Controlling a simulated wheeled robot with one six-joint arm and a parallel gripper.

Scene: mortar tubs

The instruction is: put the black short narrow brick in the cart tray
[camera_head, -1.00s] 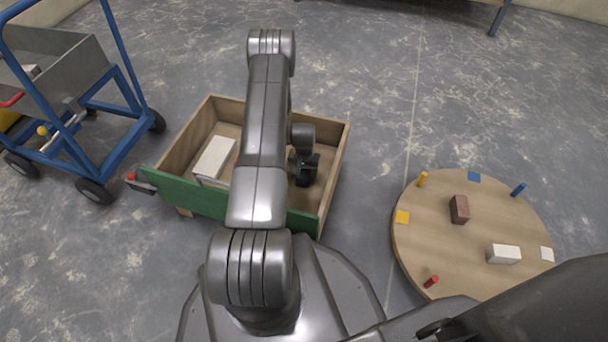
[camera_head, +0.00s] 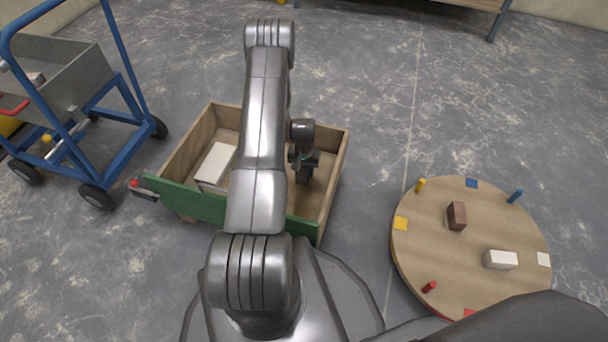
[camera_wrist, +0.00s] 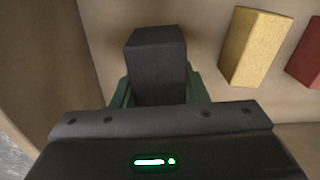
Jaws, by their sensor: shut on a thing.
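The black brick (camera_wrist: 157,62) stands upright between the green-padded fingers of my gripper (camera_wrist: 160,92) in the wrist view. My gripper is shut on it. In the head view my gripper (camera_head: 303,170) is inside the wooden crate (camera_head: 338,165) with the green front board, on its right side. Whether the brick touches the crate floor I cannot tell. The cart tray (camera_head: 75,82) is the grey metal box on the blue cart (camera_head: 118,160) at the left; only part of it shows.
A yellow brick (camera_wrist: 252,48) and a red brick (camera_wrist: 308,55) lie in the crate beside the black one. A white brick (camera_head: 216,163) lies at the crate's left. A round wooden table (camera_head: 430,235) at the right holds a brown brick (camera_head: 457,215) and a white brick (camera_head: 500,259).

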